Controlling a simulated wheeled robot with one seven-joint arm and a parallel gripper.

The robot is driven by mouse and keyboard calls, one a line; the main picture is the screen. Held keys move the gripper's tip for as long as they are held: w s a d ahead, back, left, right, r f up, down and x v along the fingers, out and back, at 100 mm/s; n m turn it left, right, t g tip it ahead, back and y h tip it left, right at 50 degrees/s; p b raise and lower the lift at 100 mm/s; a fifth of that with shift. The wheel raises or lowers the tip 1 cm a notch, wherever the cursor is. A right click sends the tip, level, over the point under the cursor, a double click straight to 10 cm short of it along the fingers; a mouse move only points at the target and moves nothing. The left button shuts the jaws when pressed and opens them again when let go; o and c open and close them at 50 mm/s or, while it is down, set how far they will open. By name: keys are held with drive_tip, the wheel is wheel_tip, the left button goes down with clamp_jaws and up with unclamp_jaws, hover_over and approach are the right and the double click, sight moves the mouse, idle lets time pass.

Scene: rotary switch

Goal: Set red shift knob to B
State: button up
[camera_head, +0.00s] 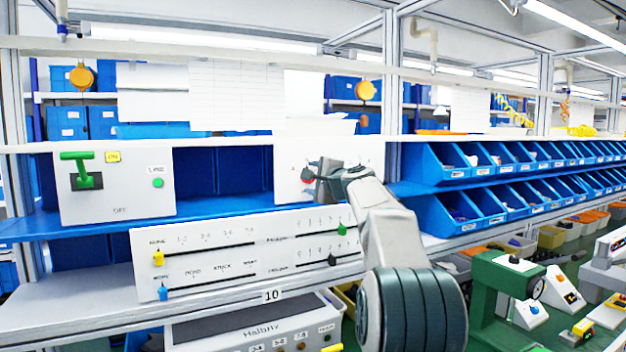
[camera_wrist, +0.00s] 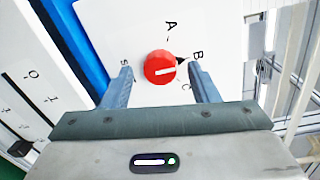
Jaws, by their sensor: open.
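My gripper (camera_wrist: 159,69) is open, one finger on each side of the knob, with gaps showing. In the head view my gripper (camera_head: 322,179) is in front of the panel (camera_head: 287,158) and hides most of the knob; a small bit of red shows.
A white box with a green lever (camera_head: 80,172) stands left on the blue shelf. Below is a panel with sliders (camera_head: 215,250). Blue bins (camera_head: 455,160) stand close on the right.

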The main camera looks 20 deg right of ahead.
drive_tip(key=s+b, duration=0.5)
drive_tip(key=s, duration=0.8)
drive_tip(key=shift+s+d+r, duration=0.35)
drive_tip(key=shift+s+d, duration=0.05)
drive_tip(key=shift+d, duration=0.05)
drive_tip(key=s+a+f+n+g+y+p, duration=0.1)
drive_tip(key=s+a+f+n+g, duration=0.3)
drive_tip(key=a+f, duration=0.5)
drive_tip(key=s+a+f+n+g+y, duration=0.1)
drive_tip(key=s+a+f+n+g, duration=0.3)
drive_tip(key=a+f, duration=0.55)
drive_tip(key=s+a+f+n+g+h+p, duration=0.1)
drive_tip(key=s+a+f+n+g+h, duration=0.2)
drive_tip(key=s+f+n+g, duration=0.3)
drive_tip(key=s+a+f+n, duration=0.1)
drive_tip(key=s+f+n, duration=0.4)
drive_tip(key=s+f, duration=0.9)
drive_tip(key=shift+s+a+g, duration=0.15)
drive_tip(key=shift+s+g, duration=0.15)
drive_tip(key=shift+s, duration=1.1)
